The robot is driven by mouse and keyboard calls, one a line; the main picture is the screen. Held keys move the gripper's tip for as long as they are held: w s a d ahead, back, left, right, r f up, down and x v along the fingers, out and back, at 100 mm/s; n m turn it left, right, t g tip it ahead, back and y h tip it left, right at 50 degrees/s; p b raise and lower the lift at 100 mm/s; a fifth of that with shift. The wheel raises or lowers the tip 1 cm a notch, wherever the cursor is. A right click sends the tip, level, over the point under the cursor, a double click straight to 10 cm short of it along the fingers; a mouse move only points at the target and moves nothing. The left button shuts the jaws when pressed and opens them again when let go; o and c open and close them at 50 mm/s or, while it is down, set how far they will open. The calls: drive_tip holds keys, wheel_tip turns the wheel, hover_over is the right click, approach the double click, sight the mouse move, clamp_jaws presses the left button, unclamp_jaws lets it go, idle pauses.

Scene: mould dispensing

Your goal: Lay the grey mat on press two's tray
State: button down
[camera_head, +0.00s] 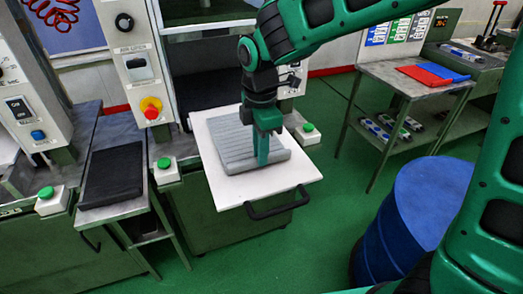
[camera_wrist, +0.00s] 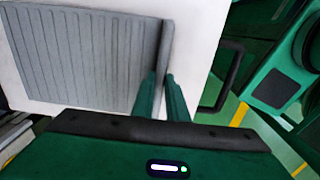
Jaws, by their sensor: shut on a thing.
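The grey ribbed mat (camera_head: 226,146) lies flat over the white tray (camera_head: 237,192), which juts out from the middle press with a black handle (camera_head: 277,205) at its front. Whether the mat fully touches the tray is unclear. My gripper (camera_head: 262,162) points down at the mat's right part and is shut on it. In the wrist view, the fingers (camera_wrist: 160,90) pinch the raised strip along one edge of the mat (camera_wrist: 80,55). The white tray (camera_wrist: 194,60) shows beyond that edge, and the mat seems within the tray's outline. The press number is not legible.
Green buttons on white boxes (camera_head: 166,170) (camera_head: 308,134) flank the tray. A black pad (camera_head: 112,175) lies on a stand at left. A blue drum (camera_head: 425,205) stands at right. A side table (camera_head: 400,76) holds a red mat (camera_head: 425,75) and a blue mat (camera_head: 448,72).

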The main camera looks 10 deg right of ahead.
drive_tip(key=shift+f, duration=0.35)
idle(0.4)
drive_tip(key=c, duration=1.7)
unclamp_jaws()
drive_tip(key=shift+o, duration=0.2)
wheel_tip(320, 180, up, 10)
drive_tip(key=s+d+m, duration=0.2)
drive_tip(key=d+m, duration=0.6)
drive_tip(key=d, duration=0.7)
drive_tip(key=s+d+f+m, duration=0.3)
drive_tip(key=s+d+m, duration=0.6)
drive_tip(key=s+d, duration=0.1)
drive_tip(key=s+d+f+m, duration=0.4)
drive_tip(key=s+d+m, duration=0.6)
drive_tip(key=d, duration=0.1)
drive_tip(key=shift+f+m, duration=0.3)
